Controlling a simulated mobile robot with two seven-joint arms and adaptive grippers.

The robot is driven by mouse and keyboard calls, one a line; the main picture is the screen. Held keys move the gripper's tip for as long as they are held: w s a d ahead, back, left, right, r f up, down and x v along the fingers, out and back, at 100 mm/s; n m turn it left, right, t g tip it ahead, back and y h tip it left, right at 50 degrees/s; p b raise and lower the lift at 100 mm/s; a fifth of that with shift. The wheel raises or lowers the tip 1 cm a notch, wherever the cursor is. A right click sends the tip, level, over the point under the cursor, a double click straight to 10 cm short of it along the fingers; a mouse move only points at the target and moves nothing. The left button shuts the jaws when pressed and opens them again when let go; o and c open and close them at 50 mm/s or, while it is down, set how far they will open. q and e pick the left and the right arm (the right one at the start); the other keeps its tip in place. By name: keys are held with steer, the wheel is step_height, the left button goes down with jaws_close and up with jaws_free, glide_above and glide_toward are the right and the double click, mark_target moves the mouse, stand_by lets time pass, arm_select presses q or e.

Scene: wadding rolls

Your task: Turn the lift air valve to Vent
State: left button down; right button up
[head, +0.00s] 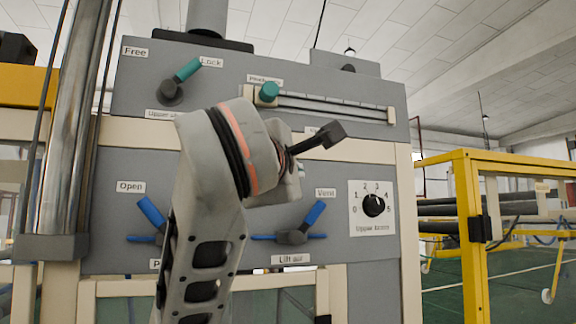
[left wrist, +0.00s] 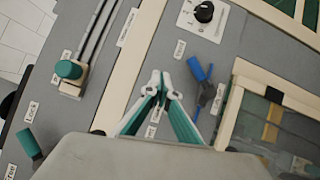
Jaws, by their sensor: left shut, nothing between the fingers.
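The lift air valve (head: 292,237) is on the grey panel, right of my left arm in the head view. Its blue handle (head: 315,213) slants up and right toward the Vent label (head: 325,192). In the left wrist view the valve (left wrist: 206,96) is right of my left gripper (left wrist: 161,80), with its blue handle toward the Vent label (left wrist: 179,48). The gripper is shut and empty, its fingertips apart from the handle in that picture. In the head view the fingers are hidden behind my wrist. My right gripper is in neither view.
A second blue-handled valve (head: 151,213) is left of my arm, its handle toward the Open label (head: 130,187). A black dial (head: 374,205) is right of the lift air valve. A green-handled lever (head: 180,78) and a slider knob (head: 268,92) are above.

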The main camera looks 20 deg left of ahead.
arm_select(q)
steer(key=shift+s+r+b, duration=0.2)
steer(key=shift+s+r, duration=0.15)
steer(key=shift+s, duration=0.55)
steer(key=shift+s+r+b, duration=0.15)
steer(key=shift+s+r, duration=0.15)
steer(key=shift+s, duration=0.6)
